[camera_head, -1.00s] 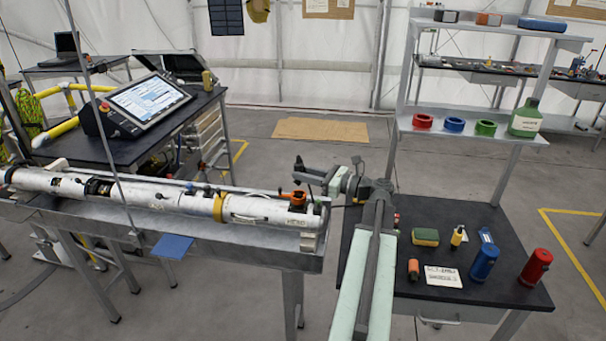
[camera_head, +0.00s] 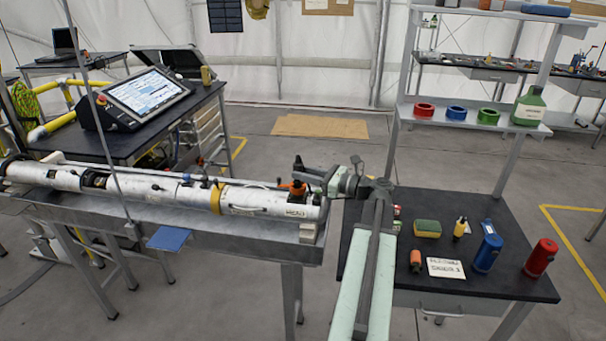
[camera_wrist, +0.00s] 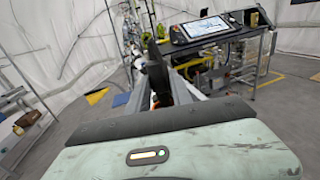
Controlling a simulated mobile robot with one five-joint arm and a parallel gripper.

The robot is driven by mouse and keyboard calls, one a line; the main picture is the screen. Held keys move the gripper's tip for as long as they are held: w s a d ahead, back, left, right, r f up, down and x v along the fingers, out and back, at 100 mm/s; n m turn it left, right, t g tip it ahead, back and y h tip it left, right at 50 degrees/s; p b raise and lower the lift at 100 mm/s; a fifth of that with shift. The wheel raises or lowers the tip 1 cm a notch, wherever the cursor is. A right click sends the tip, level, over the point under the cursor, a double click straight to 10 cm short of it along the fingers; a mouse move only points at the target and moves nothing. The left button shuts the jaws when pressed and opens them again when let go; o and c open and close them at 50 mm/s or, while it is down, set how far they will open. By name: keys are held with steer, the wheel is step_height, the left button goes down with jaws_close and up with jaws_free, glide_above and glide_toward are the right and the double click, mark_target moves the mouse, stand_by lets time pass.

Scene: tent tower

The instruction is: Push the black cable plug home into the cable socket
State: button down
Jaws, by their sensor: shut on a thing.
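My gripper (camera_head: 299,172) is at the right end of a long white tube, just above and touching or nearly touching an orange fitting (camera_head: 298,188) on top of it. The gripper is shut on a small dark piece, which I take for the black cable plug; its outline merges with the dark fingers. The cable socket cannot be told apart under the gripper, and how deep the plug sits is hidden.
The white tube (camera_head: 255,199) lies in a grey metal trough (camera_head: 255,233). A dark table (camera_head: 400,265) at right holds a sponge (camera_head: 427,228), a blue bottle (camera_head: 487,250) and a red bottle (camera_head: 541,257). A console screen (camera_head: 145,92) stands at back left.

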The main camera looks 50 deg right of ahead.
steer(key=shift+f, duration=0.15)
stand_by(0.8)
steer(key=shift+f+b, duration=0.35)
steer(key=shift+b, duration=0.15)
steer(key=shift+f+b, duration=0.9)
steer(key=c, duration=1.1)
jaws_free()
steer(key=shift+o, duration=0.2)
steer(key=v, duration=0.8)
